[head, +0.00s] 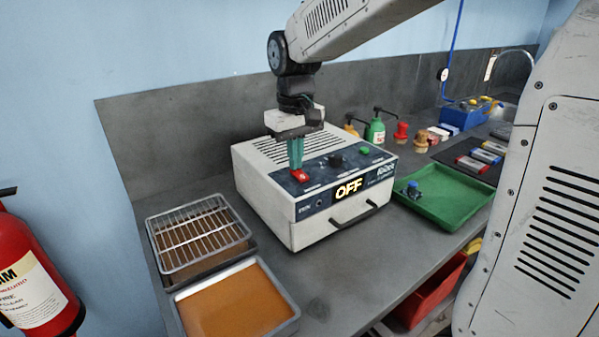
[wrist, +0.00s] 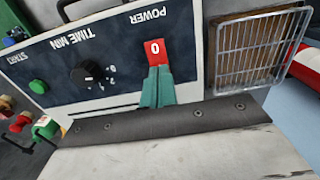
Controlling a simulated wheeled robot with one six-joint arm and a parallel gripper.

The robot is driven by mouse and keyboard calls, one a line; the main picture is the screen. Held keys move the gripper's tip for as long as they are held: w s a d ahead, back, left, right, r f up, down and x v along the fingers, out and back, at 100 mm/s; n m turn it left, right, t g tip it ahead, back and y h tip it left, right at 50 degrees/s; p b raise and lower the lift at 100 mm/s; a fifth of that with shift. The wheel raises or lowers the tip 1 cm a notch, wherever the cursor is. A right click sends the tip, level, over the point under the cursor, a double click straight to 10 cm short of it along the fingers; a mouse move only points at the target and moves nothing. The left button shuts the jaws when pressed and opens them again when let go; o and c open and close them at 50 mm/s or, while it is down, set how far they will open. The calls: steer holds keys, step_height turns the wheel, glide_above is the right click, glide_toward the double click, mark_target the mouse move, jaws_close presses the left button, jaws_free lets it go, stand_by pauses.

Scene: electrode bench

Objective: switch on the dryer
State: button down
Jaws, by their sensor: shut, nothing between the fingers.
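The dryer (head: 278,205) is a white box on the grey bench, with a dark sloped panel and a display (head: 349,188) reading OFF. Its red power switch (head: 300,176) is at the panel's left; in the wrist view the switch (wrist: 154,48) shows a 0 beneath the word POWER. My gripper (head: 297,166) is shut and empty, pointing down with its green fingertips at the switch. In the wrist view the fingertips (wrist: 157,75) overlap the switch's near edge; I cannot tell whether they touch it. A black time knob (wrist: 88,74) and a green start button (wrist: 38,87) sit farther along the panel.
A wire rack on a tray (head: 200,240) and a tray of brown liquid (head: 235,302) stand left of the dryer. A green tray (head: 445,196) lies to its right. Bottles, including a green one (head: 376,131), stand behind. A fire extinguisher (head: 35,275) is at far left.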

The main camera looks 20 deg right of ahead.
steer(key=shift+f, duration=0.35)
steer(key=shift+r, duration=3.55)
steer(key=shift+s+f, duration=0.15)
steer(key=shift+f, duration=0.2)
glide_above(308, 186)
step_height(308, 186, down, 2)
steer(key=shift+f+m+g, duration=0.1)
steer(key=shift+m+g, duration=0.2)
steer(key=s+d+f+t, duration=0.1)
steer(key=s+f, duration=0.1)
steer(key=s, duration=0.8)
steer(key=s+d+f+m+t, duration=0.1)
steer(key=s, duration=1)
steer(key=shift+d+f+m, duration=0.3)
steer(key=shift+f, duration=0.1)
